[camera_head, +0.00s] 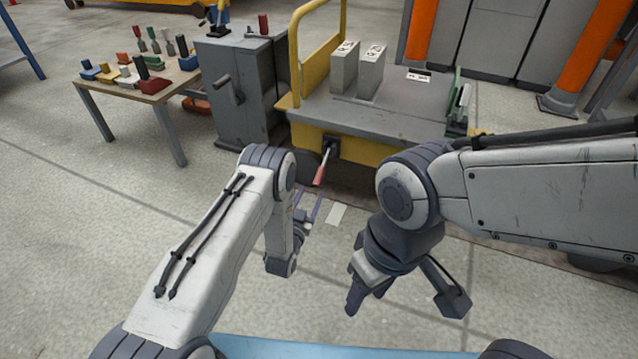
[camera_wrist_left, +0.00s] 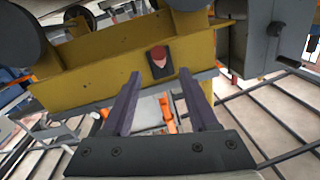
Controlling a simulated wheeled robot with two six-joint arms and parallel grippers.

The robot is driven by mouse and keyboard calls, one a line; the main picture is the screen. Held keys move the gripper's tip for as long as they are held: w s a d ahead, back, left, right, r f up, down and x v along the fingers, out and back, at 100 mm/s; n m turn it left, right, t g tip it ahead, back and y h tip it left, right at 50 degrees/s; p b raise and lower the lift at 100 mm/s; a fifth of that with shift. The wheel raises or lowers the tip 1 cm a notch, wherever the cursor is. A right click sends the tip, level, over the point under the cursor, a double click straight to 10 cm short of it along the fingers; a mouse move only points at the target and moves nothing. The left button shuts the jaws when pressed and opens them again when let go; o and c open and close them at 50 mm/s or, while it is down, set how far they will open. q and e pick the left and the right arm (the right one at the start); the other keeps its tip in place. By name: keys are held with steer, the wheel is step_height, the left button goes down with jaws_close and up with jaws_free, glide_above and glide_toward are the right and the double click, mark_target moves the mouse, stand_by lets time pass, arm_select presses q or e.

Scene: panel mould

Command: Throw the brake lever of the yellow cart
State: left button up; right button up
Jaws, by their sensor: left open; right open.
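The yellow cart (camera_head: 350,145) with a grey deck stands ahead in the head view. Its brake lever (camera_head: 321,172), with a red grip and a dark mount, sticks out from the front face and slopes down toward me. In the left wrist view the lever's red end (camera_wrist_left: 158,54) points at the camera, against the yellow face, beyond and between my fingertips. My left gripper (camera_head: 309,205) is open and empty, just below and in front of the lever; its two fingers also show in the left wrist view (camera_wrist_left: 160,82). My right gripper (camera_head: 368,290) hangs low, open, apart from the cart.
Two grey blocks (camera_head: 358,70) stand on the cart deck. A grey cabinet (camera_head: 240,90) with a handle stands close to the cart's left. A wooden table (camera_head: 150,88) with coloured parts is further left. Orange posts (camera_head: 580,60) stand at the back right.

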mark_target(317, 181)
arm_select(q)
steer(key=b+x, duration=0.5)
steer(key=x, duration=0.3)
steer(key=shift+w+d+f, duration=0.1)
steer(key=shift+w, duration=0.15)
steer(key=shift+w+d, duration=0.1)
steer(key=shift+w, duration=0.3)
steer(key=shift+c, duration=0.3)
jaws_close()
stand_by(0.4)
